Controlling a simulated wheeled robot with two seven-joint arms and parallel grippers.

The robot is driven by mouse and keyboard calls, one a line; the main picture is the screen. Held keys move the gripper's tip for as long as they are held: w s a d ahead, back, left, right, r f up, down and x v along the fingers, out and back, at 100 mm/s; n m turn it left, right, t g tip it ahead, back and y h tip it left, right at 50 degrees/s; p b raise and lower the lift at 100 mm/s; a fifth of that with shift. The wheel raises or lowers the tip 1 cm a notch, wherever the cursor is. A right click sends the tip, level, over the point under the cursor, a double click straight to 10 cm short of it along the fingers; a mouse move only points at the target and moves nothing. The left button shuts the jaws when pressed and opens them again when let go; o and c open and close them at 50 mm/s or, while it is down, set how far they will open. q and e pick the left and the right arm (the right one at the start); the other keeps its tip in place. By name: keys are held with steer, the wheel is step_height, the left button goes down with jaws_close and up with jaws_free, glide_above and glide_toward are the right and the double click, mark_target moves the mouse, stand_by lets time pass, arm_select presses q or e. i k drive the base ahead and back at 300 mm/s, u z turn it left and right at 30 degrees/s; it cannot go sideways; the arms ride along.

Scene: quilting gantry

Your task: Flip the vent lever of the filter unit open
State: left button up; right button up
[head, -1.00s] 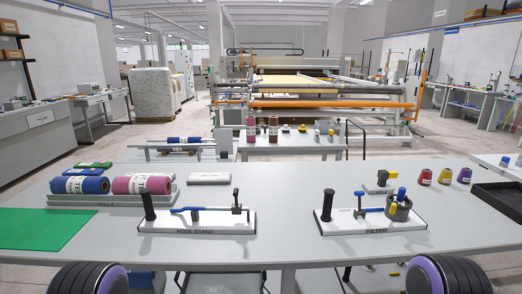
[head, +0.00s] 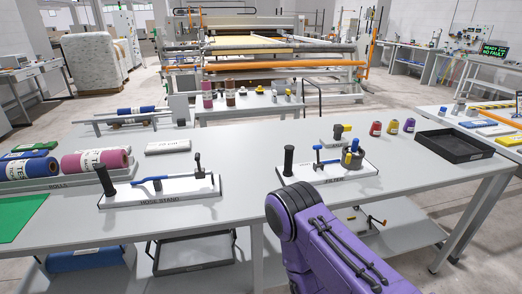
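The filter unit (head: 307,179) is a white base plate labelled FILTER on the right half of the table. A black upright post (head: 288,160) stands at its left end. A small blue bar (head: 328,162) with a dark upright lies in its middle, beside a grey round canister (head: 352,160) with blue and yellow parts. Which small part is the vent lever, and its exact position, I cannot tell at this size. My purple right arm reaches up from the bottom, in front of the unit. Neither gripper shows in the head view.
Coloured spools (head: 392,127) and a black tray (head: 453,145) are to the right. Fabric rolls (head: 95,162) and a green mat (head: 20,215) are at left. Table space between the hose stand and filter unit is clear.

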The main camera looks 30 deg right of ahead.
mark_target(318, 147)
steer(key=u, duration=1.6)
steer(key=k, duration=1.1)
steer(key=z, duration=1.75)
